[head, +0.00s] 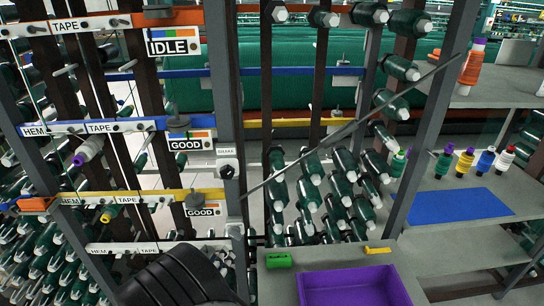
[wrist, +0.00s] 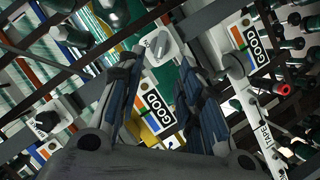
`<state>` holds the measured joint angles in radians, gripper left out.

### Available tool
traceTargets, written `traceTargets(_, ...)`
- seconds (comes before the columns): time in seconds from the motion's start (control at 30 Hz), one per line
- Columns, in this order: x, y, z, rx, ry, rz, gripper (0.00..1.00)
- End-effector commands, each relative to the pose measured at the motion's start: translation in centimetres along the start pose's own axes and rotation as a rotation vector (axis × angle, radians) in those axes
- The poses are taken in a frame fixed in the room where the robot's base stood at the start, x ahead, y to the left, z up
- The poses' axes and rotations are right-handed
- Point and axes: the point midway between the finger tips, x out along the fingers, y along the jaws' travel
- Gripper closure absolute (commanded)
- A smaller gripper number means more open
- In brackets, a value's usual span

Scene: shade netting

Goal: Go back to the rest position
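My gripper (wrist: 160,62) shows in the wrist view with its two dark fingers spread apart and nothing between them. Behind the gap are a grey selector knob (wrist: 159,46) and a white GOOD label (wrist: 156,108), which seem to lie beyond the fingertips. In the head view a dark part of my arm rises at the bottom left, and the fingers cannot be made out there.
A rack with IDLE (head: 172,47) and GOOD labels and many green spools stands ahead. A purple tray (head: 352,287), a green spool (head: 278,260) and a yellow piece (head: 378,250) are at the front right. Shelves on the right hold coloured spools and a blue mat (head: 458,205).

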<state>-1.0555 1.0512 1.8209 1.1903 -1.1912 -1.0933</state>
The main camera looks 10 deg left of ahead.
Motion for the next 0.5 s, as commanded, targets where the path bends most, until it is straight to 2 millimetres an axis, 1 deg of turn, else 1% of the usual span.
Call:
traceTargets(0.07, 0.4, 0.7, -0.7, 0.028, -0.003, -0.016, 0.67)
traceTargets(0.17, 1.4, 2.7, -2.4, 0.112, -0.012, -0.078, 0.67)
traceTargets(0.27, 2.4, 6.2, -4.8, 0.235, -0.025, -0.176, 0.67)
traceTargets(0.33, 2.7, 9.2, -6.3, 0.321, -0.036, -0.253, 0.67)
traceTargets(0.43, 2.2, 13.6, -7.5, 0.423, -0.056, -0.355, 0.67)
traceTargets(0.47, 1.9, 14.9, -7.7, 0.448, -0.065, -0.384, 0.67)
traceTargets(0.5, 1.3, 16.8, -7.8, 0.481, -0.076, -0.418, 0.67)
